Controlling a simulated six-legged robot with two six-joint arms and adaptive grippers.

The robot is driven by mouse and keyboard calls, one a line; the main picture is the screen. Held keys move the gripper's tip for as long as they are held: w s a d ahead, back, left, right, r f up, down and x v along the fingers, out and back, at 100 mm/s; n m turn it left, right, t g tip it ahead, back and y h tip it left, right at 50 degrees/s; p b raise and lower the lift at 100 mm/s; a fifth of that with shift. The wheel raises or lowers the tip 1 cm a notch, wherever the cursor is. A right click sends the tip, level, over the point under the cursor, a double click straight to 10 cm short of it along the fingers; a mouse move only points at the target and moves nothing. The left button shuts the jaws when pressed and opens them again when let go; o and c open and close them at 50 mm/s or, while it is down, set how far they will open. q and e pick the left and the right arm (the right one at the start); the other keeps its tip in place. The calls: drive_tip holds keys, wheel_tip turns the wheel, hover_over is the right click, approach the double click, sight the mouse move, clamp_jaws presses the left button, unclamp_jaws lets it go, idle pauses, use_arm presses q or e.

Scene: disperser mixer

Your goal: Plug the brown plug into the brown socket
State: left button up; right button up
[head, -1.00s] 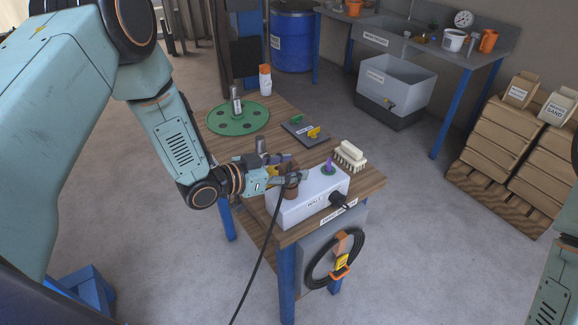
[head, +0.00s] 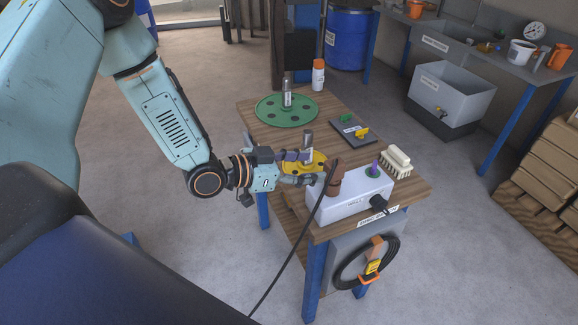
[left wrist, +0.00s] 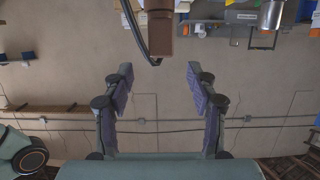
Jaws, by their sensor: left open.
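The brown plug (head: 336,172) stands upright at the left end of a white socket box (head: 352,203), its black cable running from its top down to the floor. Brown shows beneath it at the box's top, where the brown socket is; how deep the plug sits cannot be told. In the left wrist view the plug (left wrist: 160,42) is beyond the fingertips, near the middle. My left gripper (head: 312,168) is open and empty, just left of the plug. Its two fingers are wide apart in the wrist view (left wrist: 160,82). My right gripper is out of view.
A brush (head: 397,162), a green disc (head: 270,112) and a bottle (head: 318,75) stand on the wooden table. A coiled cable (head: 350,275) hangs in front.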

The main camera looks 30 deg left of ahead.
use_arm(q)
drive_tip(key=shift+v, duration=2.15)
drive_tip(key=shift+w, duration=0.1)
drive_tip(key=s+f+n+g+y+b, duration=0.3)
drive_tip(key=s+f+n, duration=0.15)
drive_tip(key=f, duration=0.45)
drive_tip(key=s+f+n+g+y+b, duration=0.25)
drive_tip(key=s+f+n+b, duration=0.2)
drive_tip(key=f, duration=0.55)
drive_tip(key=s+d+f+m+g+y+b, duration=0.1)
drive_tip(key=s+f+g+y+b, duration=0.2)
drive_tip(key=s+f, duration=1.4)
drive_tip(key=s+g+b, duration=0.3)
drive_tip(key=b, duration=0.3)
